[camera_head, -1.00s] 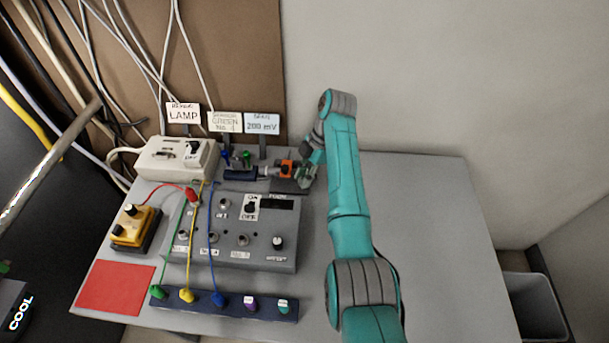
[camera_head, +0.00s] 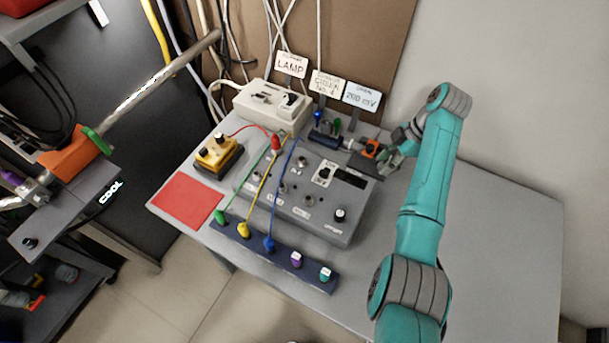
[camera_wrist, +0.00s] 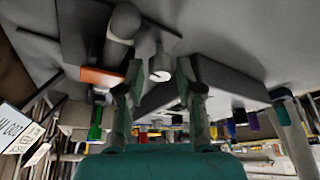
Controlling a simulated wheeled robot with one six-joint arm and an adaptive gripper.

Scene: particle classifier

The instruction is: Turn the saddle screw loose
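A pale round screw head with a dark slot (camera_wrist: 160,69) shows between and beyond my fingertips in the wrist view. It looks like the saddle screw, though no label confirms this. My gripper (camera_wrist: 160,85) is open, with a finger on each side of the screw's line and no clear contact. An orange block (camera_wrist: 101,77) beside a grey cylinder (camera_wrist: 119,30) lies just left of the left finger. In the head view, my gripper (camera_head: 390,157) is at the right end of the bench assembly, by the orange block (camera_head: 371,148). The screw is not distinguishable there.
The grey control box (camera_head: 330,217) with cables stands left of my arm. Behind are a white lamp box (camera_head: 268,104) and label cards (camera_head: 361,96). The table's right side (camera_head: 510,230) is clear. Another rig with an orange part (camera_head: 75,154) and metal rod stands far left.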

